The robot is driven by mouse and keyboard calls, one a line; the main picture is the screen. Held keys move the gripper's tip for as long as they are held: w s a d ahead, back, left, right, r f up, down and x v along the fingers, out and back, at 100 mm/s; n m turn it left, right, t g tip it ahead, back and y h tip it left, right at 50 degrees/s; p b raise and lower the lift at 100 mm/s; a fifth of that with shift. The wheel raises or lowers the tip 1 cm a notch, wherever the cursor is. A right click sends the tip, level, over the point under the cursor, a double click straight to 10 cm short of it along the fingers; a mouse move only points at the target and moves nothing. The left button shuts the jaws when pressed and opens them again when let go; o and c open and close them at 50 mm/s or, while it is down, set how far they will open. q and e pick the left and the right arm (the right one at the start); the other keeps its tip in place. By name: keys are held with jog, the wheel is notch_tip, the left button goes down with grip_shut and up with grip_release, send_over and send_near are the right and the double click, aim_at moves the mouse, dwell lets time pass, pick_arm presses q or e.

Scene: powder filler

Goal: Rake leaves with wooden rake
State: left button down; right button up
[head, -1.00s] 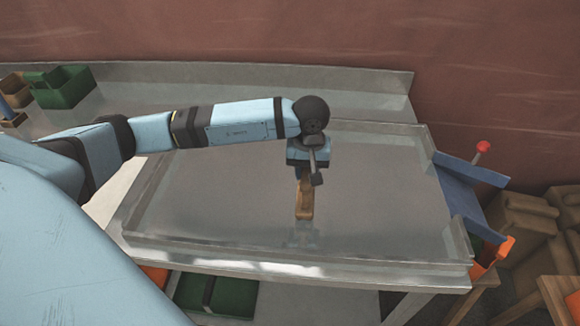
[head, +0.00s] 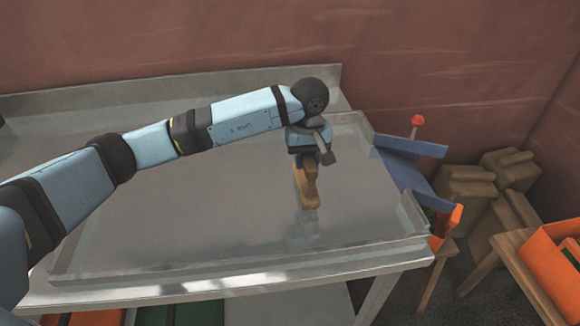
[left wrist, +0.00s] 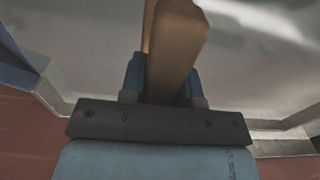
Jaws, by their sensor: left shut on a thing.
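A wooden tool (head: 309,186), seemingly the wooden rake, points down from my left gripper (head: 306,156) over the metal tray table (head: 190,205). In the left wrist view the wooden piece (left wrist: 175,45) sits between the two blue fingers (left wrist: 165,85), which are shut on it. No leaves can be made out on the tray. My right gripper is not in view.
A blue chute (head: 408,165) stands at the tray's right end, with a red-knobbed lever (head: 416,122) behind it. Brown sacks (head: 505,195) lie on the floor at right. An orange crate (head: 553,265) sits on a wooden stool. A raised rim surrounds the tray.

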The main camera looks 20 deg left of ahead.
pick_arm(q)
jog(key=w+d+b, duration=0.8)
jog(key=w+d, duration=0.5)
jog(key=d, duration=0.1)
notch_tip(320, 180, up, 6)
jog(key=p, duration=0.3)
jog(key=shift+s+r+p, duration=0.2)
jog(key=shift+s+p, duration=0.1)
jog(key=shift+p, duration=0.05)
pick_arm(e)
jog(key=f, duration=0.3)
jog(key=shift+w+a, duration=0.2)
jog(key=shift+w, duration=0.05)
